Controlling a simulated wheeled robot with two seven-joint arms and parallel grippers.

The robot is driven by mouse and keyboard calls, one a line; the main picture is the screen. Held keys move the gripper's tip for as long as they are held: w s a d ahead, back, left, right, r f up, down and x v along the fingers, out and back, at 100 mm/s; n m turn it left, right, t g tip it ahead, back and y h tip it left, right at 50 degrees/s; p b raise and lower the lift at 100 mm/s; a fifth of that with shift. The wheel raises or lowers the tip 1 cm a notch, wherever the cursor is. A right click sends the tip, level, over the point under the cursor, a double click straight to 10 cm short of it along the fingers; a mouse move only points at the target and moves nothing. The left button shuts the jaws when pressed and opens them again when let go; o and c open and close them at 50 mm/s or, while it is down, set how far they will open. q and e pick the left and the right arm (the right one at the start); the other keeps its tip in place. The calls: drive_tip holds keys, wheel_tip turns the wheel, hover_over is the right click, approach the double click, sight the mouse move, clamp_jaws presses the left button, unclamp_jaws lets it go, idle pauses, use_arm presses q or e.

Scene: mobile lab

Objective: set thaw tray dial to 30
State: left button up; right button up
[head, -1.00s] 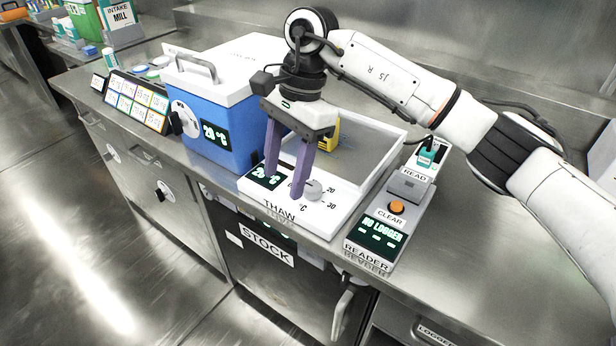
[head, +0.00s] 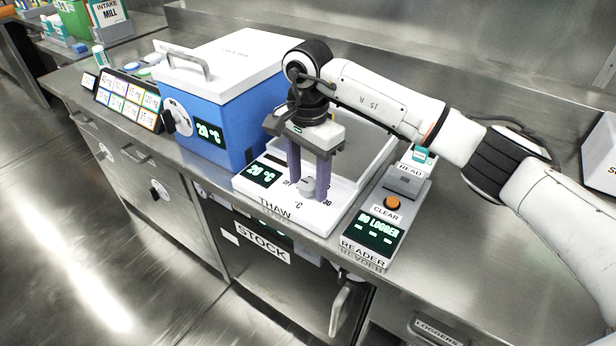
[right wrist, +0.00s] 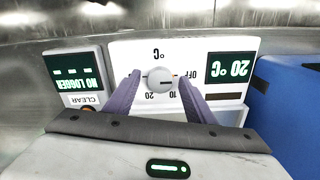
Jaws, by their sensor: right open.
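The white thaw tray (head: 290,207) stands on the steel counter, with THAW on its front edge. Its display (head: 263,174) reads 20 °C. Its round grey-white dial (head: 308,186) shows between the fingers of my right gripper (head: 308,194). In the right wrist view the dial (right wrist: 160,80) sits between the two purple fingertips, one on each side, with the jaws open; I cannot tell whether they touch it. The marks OFF, 10 and 20 show around it there, upside down. My left gripper is not in view.
The blue cooler (head: 215,150) with a white lid and a 20 °C display stands left of the tray. The reader (head: 378,226) stands close on the right, showing NO LOGGER. A rack of labelled cards (head: 128,103) is farther left.

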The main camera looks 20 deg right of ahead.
drive_tip(key=shift+c, duration=0.4)
drive_tip(key=c, duration=1)
